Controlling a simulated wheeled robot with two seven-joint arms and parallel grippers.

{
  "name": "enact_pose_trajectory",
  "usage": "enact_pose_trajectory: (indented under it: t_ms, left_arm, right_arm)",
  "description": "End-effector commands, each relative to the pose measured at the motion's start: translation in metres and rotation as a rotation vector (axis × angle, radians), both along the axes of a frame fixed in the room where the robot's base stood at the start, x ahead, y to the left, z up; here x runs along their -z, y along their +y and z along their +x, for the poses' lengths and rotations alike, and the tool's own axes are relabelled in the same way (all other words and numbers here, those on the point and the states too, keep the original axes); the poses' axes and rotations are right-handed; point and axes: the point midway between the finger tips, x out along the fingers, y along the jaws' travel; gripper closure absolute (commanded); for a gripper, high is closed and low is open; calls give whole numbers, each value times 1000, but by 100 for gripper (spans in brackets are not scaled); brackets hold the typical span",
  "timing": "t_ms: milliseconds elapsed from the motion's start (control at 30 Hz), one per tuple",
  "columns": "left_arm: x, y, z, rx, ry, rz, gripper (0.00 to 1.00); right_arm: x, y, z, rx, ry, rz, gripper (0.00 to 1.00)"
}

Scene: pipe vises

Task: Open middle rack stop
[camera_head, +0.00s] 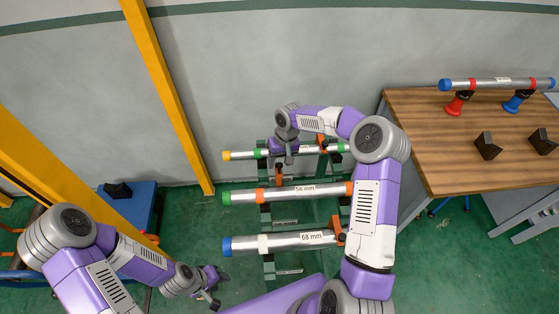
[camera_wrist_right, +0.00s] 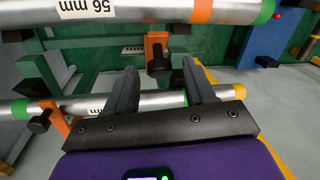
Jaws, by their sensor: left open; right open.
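The rack (camera_head: 267,218) holds three pipes at the centre of the head view. The middle pipe (camera_head: 298,192), marked 56 mm, has a green end and orange bands; it crosses the top of the right wrist view (camera_wrist_right: 150,12). An orange rack stop (camera_head: 279,176) stands beside it, by its left part; in the right wrist view this stop (camera_wrist_right: 157,45) has a black knob. My right gripper (camera_head: 280,158) is over the far pipe; its open, empty fingers (camera_wrist_right: 160,88) point towards the stop, apart from it. My left gripper (camera_head: 212,288) is open and empty, left of the rack.
The far pipe (camera_head: 309,150) has a yellow end; the near pipe (camera_head: 290,242), marked 68 mm, has a blue end. Other orange stops (camera_head: 341,231) show on the rack's right side. A wooden table (camera_head: 440,140) stands right. A yellow post (camera_head: 172,95) rises on the left.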

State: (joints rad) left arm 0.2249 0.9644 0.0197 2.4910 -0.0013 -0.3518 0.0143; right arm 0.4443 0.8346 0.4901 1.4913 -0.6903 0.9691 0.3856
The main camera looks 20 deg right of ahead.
Motion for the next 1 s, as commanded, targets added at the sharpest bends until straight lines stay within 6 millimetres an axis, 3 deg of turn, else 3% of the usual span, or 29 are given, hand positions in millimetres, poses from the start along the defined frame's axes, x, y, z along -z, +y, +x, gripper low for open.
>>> enact_pose_trajectory:
  t_ms: [300, 667, 1000]
  left_arm:
    - [0, 0, 0, 0, -1, 0, 57]
    - [0, 0, 0, 0, -1, 0, 57]
    - [0, 0, 0, 0, 0, 0, 57]
  right_arm:
    - [4, 1, 0, -1, 0, 1, 46]
    - [3, 1, 0, -1, 0, 0, 100]
    - [3, 0, 2, 0, -1, 0, 100]
